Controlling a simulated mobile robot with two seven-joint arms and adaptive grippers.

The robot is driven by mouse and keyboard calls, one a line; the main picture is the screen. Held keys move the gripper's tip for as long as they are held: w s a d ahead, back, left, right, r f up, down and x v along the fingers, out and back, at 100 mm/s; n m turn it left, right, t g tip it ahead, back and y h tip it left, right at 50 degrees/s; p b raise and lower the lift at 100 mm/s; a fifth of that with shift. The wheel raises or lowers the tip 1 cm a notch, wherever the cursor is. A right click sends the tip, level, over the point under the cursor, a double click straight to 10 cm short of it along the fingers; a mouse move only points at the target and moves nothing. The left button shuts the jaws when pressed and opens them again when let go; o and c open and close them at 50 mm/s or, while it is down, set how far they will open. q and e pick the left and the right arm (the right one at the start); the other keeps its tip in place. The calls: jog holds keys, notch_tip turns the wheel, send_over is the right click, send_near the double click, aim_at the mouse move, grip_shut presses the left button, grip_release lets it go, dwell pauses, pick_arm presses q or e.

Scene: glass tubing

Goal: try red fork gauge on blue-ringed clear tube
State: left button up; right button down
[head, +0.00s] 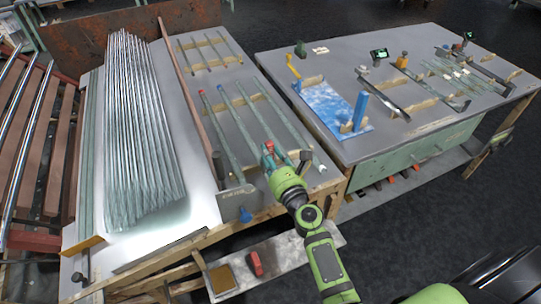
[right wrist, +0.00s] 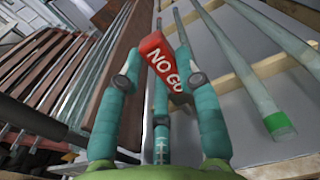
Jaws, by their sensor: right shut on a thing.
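My right gripper (head: 284,160) is shut on the red fork gauge (head: 268,149) above the near ends of the clear tubes on the left bench. In the right wrist view the gauge (right wrist: 163,60) shows "NO GO" in white between the two fingers. The blue-ringed clear tube (head: 238,117) lies in the wooden rack, its blue ring at the far end, second from the left. Its near part is close to or behind the gripper. I cannot tell whether the gauge touches a tube. My left gripper is not in view.
A red-ringed tube (head: 217,124) lies left of the blue-ringed one, with other tubes to the right. A green-ringed tube end (right wrist: 279,123) shows in the right wrist view. A thick stack of long tubes (head: 135,130) fills the left. A blue mat (head: 325,103) lies on the right bench.

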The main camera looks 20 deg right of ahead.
aim_at(270, 142)
jog(key=shift+f+b, duration=0.85)
dwell(1.0)
jog(key=shift+r, duration=0.15)
dwell(0.9)
jog(key=shift+r+p, duration=3.4)
jog(key=shift+p, duration=0.15)
